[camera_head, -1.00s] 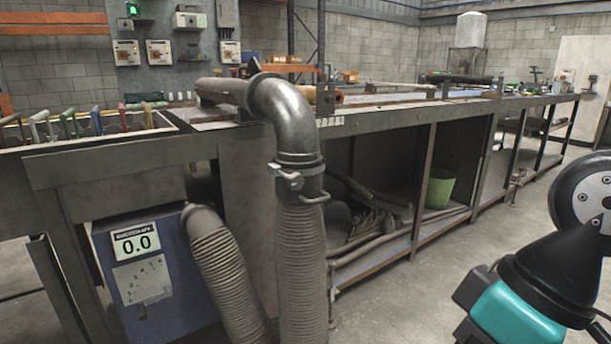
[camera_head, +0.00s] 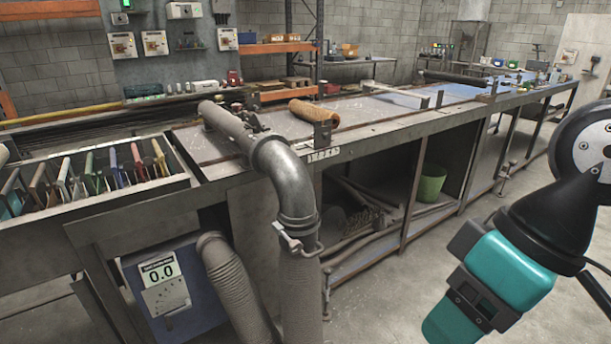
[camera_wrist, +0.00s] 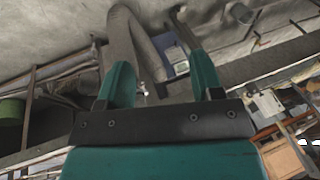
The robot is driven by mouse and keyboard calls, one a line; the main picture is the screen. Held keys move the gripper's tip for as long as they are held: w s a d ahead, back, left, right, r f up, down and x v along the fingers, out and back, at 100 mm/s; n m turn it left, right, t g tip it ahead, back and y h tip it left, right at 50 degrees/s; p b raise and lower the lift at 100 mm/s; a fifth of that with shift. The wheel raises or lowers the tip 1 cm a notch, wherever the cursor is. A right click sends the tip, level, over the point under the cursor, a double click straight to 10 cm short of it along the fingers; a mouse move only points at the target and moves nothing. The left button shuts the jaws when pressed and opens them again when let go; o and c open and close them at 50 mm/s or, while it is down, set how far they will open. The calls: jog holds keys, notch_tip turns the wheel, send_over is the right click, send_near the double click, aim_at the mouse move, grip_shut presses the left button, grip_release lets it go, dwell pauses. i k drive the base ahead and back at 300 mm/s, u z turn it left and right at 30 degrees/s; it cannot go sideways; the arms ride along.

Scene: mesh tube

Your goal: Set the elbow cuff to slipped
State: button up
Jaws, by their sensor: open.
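The metal elbow (camera_head: 291,190) bends down from a pipe on the bench into a ribbed hose (camera_head: 302,300). The elbow cuff (camera_head: 298,243) sits at the joint of elbow and hose, with a small lever clamp on its left side. In the wrist view, a ribbed hose (camera_wrist: 123,45) shows upside down beyond my fingers, with a small bright fitting (camera_wrist: 143,88) near its lower end. My gripper (camera_wrist: 162,78) is open and empty, its teal fingers wide apart. In the head view my arm is at the right, well apart from the cuff.
A blue box (camera_head: 163,298) with a display reading 0.0 stands below the bench (camera_head: 380,135), a second hose (camera_head: 232,280) running from it. A rack of coloured plates (camera_head: 90,180) is at left. A green bucket (camera_head: 431,183) is under the bench. Floor at right is clear.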

aim_at(307, 234)
jog(key=k, duration=1.25)
jog(key=u, duration=0.9)
jog(key=i, duration=1.4)
jog(key=z, duration=0.45)
